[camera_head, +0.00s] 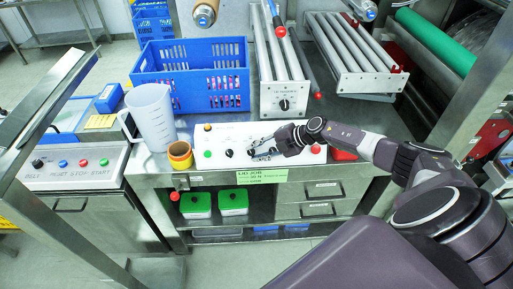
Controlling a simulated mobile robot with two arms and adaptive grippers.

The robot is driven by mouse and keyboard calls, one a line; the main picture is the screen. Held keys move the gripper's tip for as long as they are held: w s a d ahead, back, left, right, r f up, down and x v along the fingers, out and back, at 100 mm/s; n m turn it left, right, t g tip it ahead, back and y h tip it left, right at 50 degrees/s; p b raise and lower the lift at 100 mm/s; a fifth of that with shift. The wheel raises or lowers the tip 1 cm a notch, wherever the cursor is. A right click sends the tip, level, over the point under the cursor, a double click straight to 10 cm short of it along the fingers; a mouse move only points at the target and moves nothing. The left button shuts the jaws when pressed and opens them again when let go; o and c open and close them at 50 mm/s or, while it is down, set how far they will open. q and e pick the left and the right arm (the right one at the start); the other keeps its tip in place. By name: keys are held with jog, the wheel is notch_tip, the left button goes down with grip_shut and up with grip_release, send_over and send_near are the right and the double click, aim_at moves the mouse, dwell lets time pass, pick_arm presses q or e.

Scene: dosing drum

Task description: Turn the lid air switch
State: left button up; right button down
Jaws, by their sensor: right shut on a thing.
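A white control panel (226,141) lies on the steel bench, with a yellow lamp (207,127), a green button (207,154) and a black rotary switch (229,153) on its left part. My right gripper (254,151) reaches in from the right, low over the middle of the panel, just right of that black switch. Its fingers are closed on a small switch on the panel, mostly hidden by the fingertips. The labels are too small to read, so I cannot tell by name which one is the lid air switch. My left gripper is not in view.
A red button (315,149) sits close by my right wrist. A clear jug (152,117) and tape rolls (180,155) stand left of the panel. A blue crate (196,76) and a roller unit (284,92) stand behind it. A green label (262,176) hangs on the front edge.

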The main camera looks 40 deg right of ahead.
jog(key=shift+r+n+g+p, duration=0.1)
jog(key=shift+n+g+p, duration=0.2)
dwell(0.4)
jog(key=c, duration=1.7)
grip_release()
jog(key=shift+a, duration=0.1)
jog(key=shift+o, duration=0.2)
jog(key=shift+d, duration=0.2)
jog(key=v, duration=1.1)
jog(key=shift+s+r, duration=0.2)
jog(key=shift+r, duration=0.15)
